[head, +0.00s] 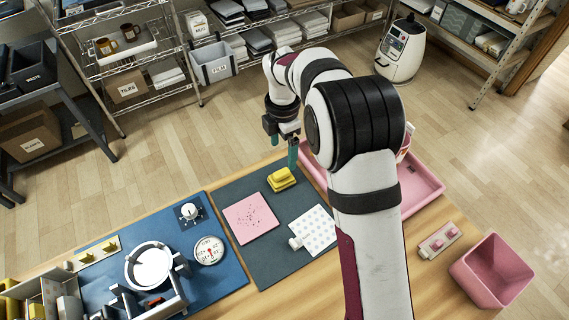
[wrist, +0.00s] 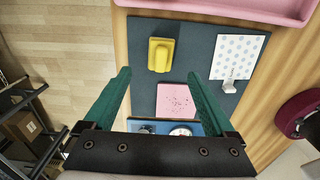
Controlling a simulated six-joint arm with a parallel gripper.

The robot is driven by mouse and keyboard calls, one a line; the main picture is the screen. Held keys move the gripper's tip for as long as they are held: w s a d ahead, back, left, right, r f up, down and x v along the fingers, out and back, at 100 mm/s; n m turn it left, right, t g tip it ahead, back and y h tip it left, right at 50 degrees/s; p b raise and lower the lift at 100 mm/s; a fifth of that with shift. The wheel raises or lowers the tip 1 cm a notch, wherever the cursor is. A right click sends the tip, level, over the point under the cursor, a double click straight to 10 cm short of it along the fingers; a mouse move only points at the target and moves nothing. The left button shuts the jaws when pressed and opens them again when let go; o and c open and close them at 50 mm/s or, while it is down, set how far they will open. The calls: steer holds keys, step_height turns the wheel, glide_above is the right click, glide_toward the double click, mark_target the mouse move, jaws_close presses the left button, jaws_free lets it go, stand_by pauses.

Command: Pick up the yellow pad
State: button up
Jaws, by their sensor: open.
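The yellow pad (head: 281,180) is a small block with a raised grip on top. It lies on the dark grey-blue mat (head: 262,262), near the mat's far edge. In the wrist view the yellow pad (wrist: 161,55) shows just beyond the fingertips, roughly midway between them. My gripper (head: 284,150) has green fingers and hangs above the far edge of the table, apart from the pad. In the wrist view my gripper (wrist: 159,75) is open with nothing between its fingers.
A pink speckled square (head: 250,217) and a white dotted sheet (head: 314,230) with a white clip lie on the mat near the pad. A pink tray (head: 424,188) is partly behind my arm. A pink bin (head: 491,270) stands at right. A blue mat with a gauge (head: 209,250) lies left.

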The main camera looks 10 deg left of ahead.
mark_target(283, 171)
steer(key=f, duration=1)
steer(key=shift+s, duration=0.2)
steer(key=shift+r, duration=0.1)
steer(key=c, duration=1.4)
steer(key=shift+o, duration=0.2)
steer(key=shift+r, duration=0.45)
step_height(283, 171, up, 3)
steer(key=d+r, duration=0.7)
steer(key=d, duration=0.4)
steer(key=shift+s+d, duration=0.3)
